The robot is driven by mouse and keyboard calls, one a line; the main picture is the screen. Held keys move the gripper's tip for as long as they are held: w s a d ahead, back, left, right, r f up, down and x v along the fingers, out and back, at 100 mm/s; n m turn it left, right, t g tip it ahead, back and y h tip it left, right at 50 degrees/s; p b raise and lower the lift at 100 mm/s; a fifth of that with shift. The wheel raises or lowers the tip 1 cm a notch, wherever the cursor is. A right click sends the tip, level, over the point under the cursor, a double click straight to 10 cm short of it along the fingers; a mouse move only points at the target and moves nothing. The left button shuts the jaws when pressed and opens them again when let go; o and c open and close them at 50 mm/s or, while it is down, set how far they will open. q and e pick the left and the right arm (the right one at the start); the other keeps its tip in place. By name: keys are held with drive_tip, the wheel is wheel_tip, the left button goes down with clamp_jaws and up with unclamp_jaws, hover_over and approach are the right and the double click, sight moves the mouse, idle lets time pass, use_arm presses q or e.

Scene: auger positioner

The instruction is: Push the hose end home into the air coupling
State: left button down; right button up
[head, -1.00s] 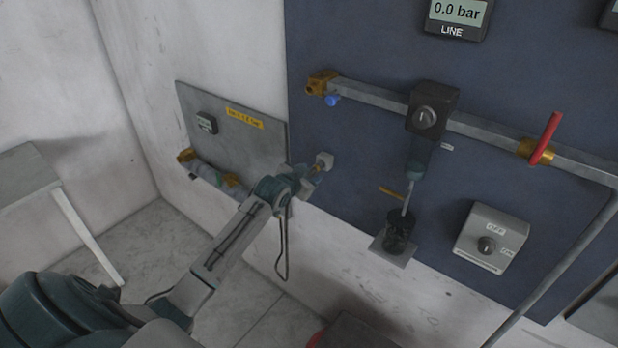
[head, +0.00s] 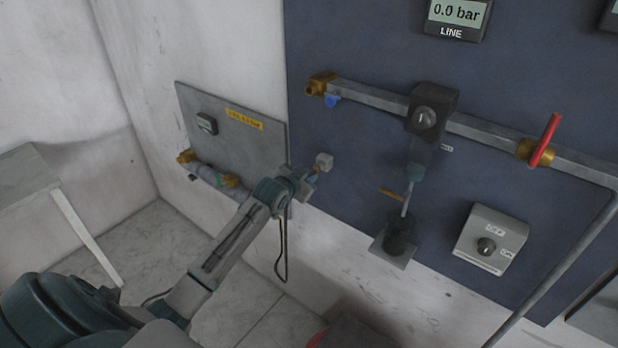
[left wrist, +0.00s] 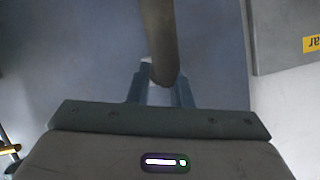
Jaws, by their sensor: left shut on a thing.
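In the head view the held piece is tiny and mostly hidden by the gripper. A brass fitting (head: 320,83), perhaps the air coupling, sits at the pipe's left end, above the gripper and apart from it. My right gripper does not show.
A blue knob (head: 332,101) hangs below the brass fitting. A grey pipe (head: 480,131) with a red lever (head: 546,139) runs right. A dark auger unit (head: 398,235) and a switch box (head: 491,239) are right of the gripper. A grey wall plate (head: 250,150) is left.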

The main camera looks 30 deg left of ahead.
use_arm(q)
drive_tip(key=shift+s+a, duration=0.1)
drive_tip(key=shift+s, duration=0.75)
drive_tip(key=shift+s+f+p, duration=0.1)
drive_tip(key=shift+s+p, duration=0.15)
drive_tip(key=shift+p, duration=0.1)
drive_tip(key=shift+s+a, duration=0.1)
drive_tip(key=shift+s, duration=1)
drive_tip(key=shift+s, duration=0.15)
drive_tip(key=shift+s+a+f, duration=0.1)
drive_tip(key=shift+s, duration=0.4)
drive_tip(key=s+r, duration=0.3)
drive_tip(key=r, duration=1)
drive_tip(key=s+r, duration=0.3)
drive_tip(key=r, duration=1)
drive_tip(key=shift+a+r, duration=0.2)
drive_tip(key=shift+r, duration=0.1)
drive_tip(key=shift+w, duration=0.1)
